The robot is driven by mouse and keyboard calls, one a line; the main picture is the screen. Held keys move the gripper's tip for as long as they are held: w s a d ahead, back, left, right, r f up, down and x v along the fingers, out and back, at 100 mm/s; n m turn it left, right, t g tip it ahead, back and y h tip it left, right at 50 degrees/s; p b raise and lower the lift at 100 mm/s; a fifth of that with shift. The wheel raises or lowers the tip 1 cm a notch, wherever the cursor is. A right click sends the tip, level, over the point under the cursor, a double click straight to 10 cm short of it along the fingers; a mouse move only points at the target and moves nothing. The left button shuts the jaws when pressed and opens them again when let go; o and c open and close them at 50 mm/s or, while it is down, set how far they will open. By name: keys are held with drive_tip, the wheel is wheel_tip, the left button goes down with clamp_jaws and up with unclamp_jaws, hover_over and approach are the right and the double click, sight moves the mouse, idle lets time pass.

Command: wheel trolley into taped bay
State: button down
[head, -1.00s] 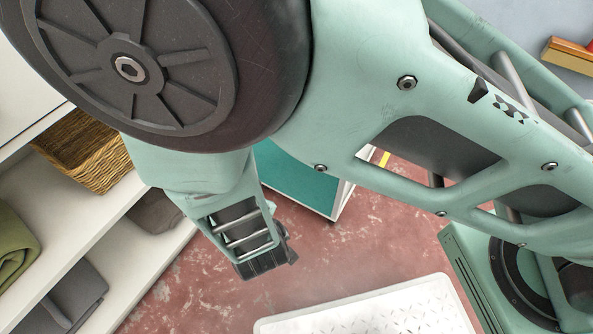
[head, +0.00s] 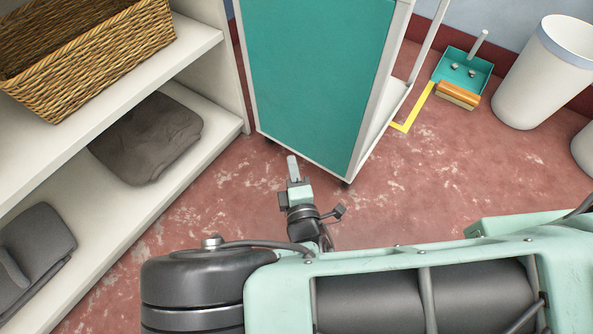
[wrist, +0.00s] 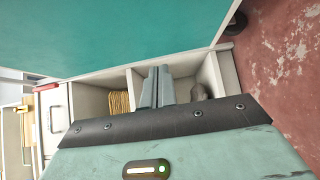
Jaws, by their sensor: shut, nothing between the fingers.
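The trolley (head: 318,85) is a tall teal panel in a pale frame, on small dark casters, standing upright on the red floor. Its teal panel also fills the top of the wrist view (wrist: 130,35). Yellow floor tape (head: 412,112) shows at the trolley's right; the rest of the bay's outline is hidden or out of view. My gripper (head: 292,160) is shut and empty, just in front of the panel's lower part in the head view. In the wrist view the closed fingers (wrist: 157,82) lie below the panel's edge. I cannot tell whether they touch it.
White shelving (head: 205,55) with a wicker basket (head: 90,45) and folded dark cloths (head: 148,138) stands close at the left. A teal dustpan (head: 463,72), a brush (head: 457,96) and a white bin (head: 545,75) are at the back right. Floor between is clear.

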drive_tip(key=b, duration=0.3)
approach(295, 122)
drive_tip(key=w+a, duration=0.2)
drive_tip(key=a, duration=0.1)
drive_tip(key=w, duration=0.1)
drive_tip(key=w+d+b, duration=0.1)
drive_tip(key=w, duration=0.1)
drive_tip(key=shift+d+f+b, duration=0.25)
drive_tip(key=shift+d+b, duration=0.05)
drive_tip(key=shift+b, duration=0.05)
drive_tip(key=shift+w+d+r, duration=0.15)
drive_tip(key=shift+w+d, duration=0.15)
drive_tip(key=shift+w, duration=0.05)
